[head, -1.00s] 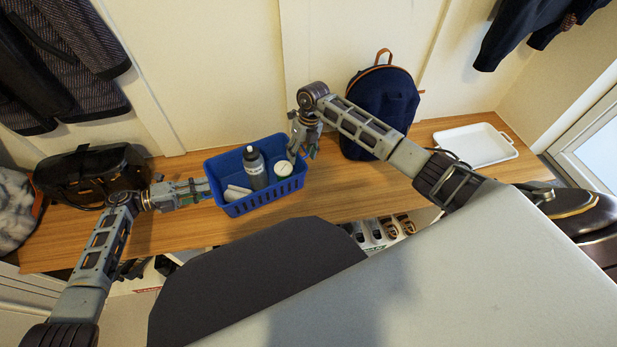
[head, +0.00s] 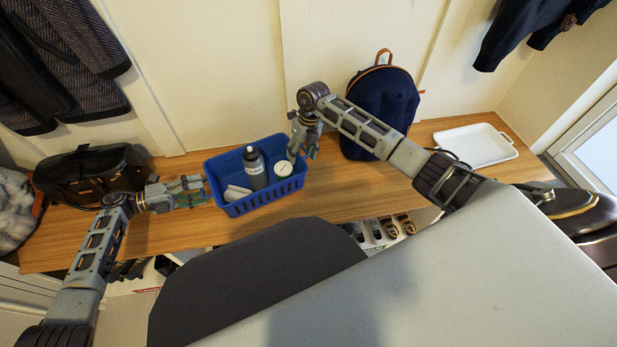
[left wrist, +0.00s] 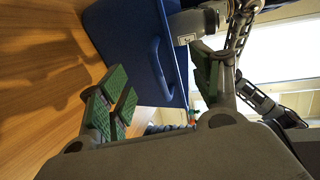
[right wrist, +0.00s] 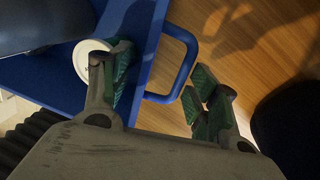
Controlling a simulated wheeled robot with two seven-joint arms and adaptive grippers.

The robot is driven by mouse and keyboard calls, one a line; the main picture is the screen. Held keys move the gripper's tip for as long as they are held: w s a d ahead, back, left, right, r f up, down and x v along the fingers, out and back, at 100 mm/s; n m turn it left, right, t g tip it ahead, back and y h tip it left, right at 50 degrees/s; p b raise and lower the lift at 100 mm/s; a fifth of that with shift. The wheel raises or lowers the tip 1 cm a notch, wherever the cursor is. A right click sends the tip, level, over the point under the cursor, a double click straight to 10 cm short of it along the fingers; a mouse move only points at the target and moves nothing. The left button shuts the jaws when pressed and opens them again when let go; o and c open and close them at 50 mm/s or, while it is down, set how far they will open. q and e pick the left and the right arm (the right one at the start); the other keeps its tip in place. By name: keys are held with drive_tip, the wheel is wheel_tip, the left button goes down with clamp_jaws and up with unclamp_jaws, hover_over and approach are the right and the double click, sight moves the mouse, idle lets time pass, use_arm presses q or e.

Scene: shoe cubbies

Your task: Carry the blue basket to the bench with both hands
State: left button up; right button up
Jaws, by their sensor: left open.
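The blue basket (head: 262,202) stands upright on the wooden bench (head: 345,200) and holds a grey bottle (head: 255,168), a white round-lidded item (head: 283,169) and white items. My left gripper (head: 198,190) is open and empty, just left of the basket's left end; in the left wrist view its fingers (left wrist: 160,88) are spread, with the basket's blue handle (left wrist: 157,70) beyond them. My right gripper (head: 303,154) is at the basket's right end; in the right wrist view its fingers (right wrist: 162,82) are open, one over the basket's inside, one outside, with the right handle (right wrist: 188,52) between them.
A black bag (head: 90,174) lies left on the bench, near my left arm. A dark blue backpack (head: 380,110) stands behind my right arm. A white tray (head: 475,146) is at the right. Shoes (head: 380,230) sit below. Bare bench lies between backpack and tray.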

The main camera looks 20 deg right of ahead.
use_arm(q)
drive_tip(key=a+r, duration=0.2)
drive_tip(key=a, duration=0.8)
drive_tip(key=shift+w+a, duration=0.15)
drive_tip(key=shift+a, duration=0.05)
use_arm(e)
drive_tip(key=o, duration=0.8)
drive_tip(key=r, duration=0.4)
drive_tip(key=d+r, duration=0.1)
drive_tip(key=r, duration=0.3)
drive_tip(key=d+r, duration=0.1)
drive_tip(key=r, duration=0.2)
drive_tip(key=shift+d+r, duration=0.15)
drive_tip(key=shift+r, duration=0.25)
idle(0.3)
